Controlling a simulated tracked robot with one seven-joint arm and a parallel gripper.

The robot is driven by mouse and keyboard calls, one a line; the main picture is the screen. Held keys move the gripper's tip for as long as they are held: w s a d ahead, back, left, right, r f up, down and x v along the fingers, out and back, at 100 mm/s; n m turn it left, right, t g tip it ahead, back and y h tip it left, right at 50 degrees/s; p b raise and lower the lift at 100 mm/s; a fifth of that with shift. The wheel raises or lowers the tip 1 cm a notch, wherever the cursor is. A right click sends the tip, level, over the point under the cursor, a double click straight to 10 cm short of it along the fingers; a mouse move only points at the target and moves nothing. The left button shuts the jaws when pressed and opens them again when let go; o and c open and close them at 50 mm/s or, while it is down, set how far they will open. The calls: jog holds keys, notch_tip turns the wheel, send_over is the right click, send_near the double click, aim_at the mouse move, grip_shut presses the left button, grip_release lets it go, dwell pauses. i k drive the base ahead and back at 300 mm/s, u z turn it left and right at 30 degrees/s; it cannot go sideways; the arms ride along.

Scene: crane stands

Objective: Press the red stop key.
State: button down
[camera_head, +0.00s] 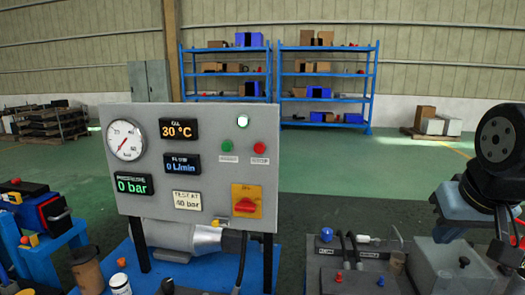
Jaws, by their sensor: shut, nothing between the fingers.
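The red stop key (260,148) is a small round red button on the upright grey control panel (215,110), with a small label under it too small to read. A matching green key (227,146) sits just left of it. My gripper (508,258) hangs low at the right edge, dark and partly cut off by the frame. It is shut and empty. Nothing covers the red key.
A red rotary switch (246,205) on a yellow plate sits below the keys. The panel has a dial gauge (125,140) and several displays. A bench with tools and a grey box (447,266) lies between the panel and my arm. Blue shelves (328,85) stand far behind.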

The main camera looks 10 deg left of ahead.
aim_at(259, 148)
jog(key=z, duration=0.1)
jog(key=k, duration=1.5)
jog(key=u, duration=0.75)
jog(key=i, duration=1)
jog(key=z, duration=0.05)
